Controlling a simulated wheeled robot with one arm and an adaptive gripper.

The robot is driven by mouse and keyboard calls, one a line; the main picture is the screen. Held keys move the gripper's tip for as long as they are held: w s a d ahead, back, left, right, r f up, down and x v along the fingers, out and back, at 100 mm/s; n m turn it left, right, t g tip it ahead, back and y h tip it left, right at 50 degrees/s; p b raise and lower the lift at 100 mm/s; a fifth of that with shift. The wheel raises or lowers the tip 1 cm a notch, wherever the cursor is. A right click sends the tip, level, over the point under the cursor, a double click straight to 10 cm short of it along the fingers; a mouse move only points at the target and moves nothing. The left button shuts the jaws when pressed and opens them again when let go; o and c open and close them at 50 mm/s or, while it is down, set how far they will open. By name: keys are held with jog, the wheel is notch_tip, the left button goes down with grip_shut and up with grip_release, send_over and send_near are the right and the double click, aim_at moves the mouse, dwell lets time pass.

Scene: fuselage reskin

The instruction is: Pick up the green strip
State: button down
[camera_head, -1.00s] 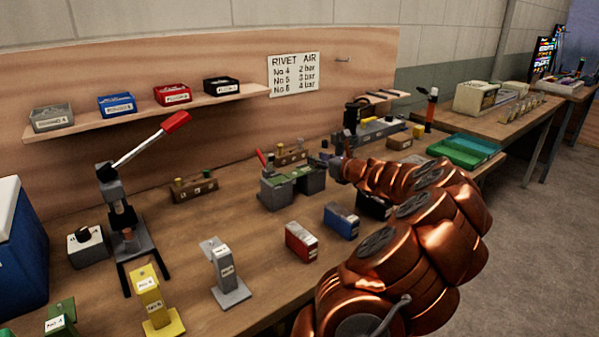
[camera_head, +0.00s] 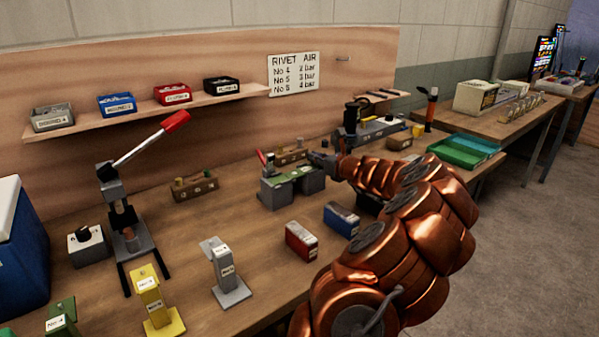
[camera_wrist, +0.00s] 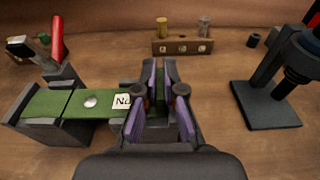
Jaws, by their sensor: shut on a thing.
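The green strip (camera_wrist: 60,104) lies across two grey blocks (camera_wrist: 50,135) on the bench, seen in the wrist view with a round silver spot and a white "No" label partly hidden by my gripper. In the head view the green strip (camera_head: 290,176) shows on top of the grey blocks near the bench's middle. My gripper (camera_wrist: 159,95) is shut on the strip's right end in the wrist view, with purple-sided fingers on either side of it. In the head view my gripper (camera_head: 322,160) is at the strip's far right side. The strip appears still level on the blocks.
A red-handled tool (camera_wrist: 57,40) stands behind the strip's left part. A wooden block with pegs (camera_wrist: 182,47) is behind my gripper, and a dark press stand (camera_wrist: 265,105) is to the right. Red (camera_head: 301,241) and blue (camera_head: 341,220) boxes stand in front of the blocks.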

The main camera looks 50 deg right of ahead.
jog(key=shift+r, duration=0.15)
notch_tip(320, 180, up, 3)
jog(key=shift+r, duration=0.2)
jog(key=s+a+r+b, duration=0.1)
jog(key=s+a, duration=0.9)
jog(key=a, duration=0.2)
jog(key=shift+s+r, duration=0.15)
jog(key=shift+s, duration=0.2)
jog(key=shift+s+d, duration=0.1)
dwell(0.3)
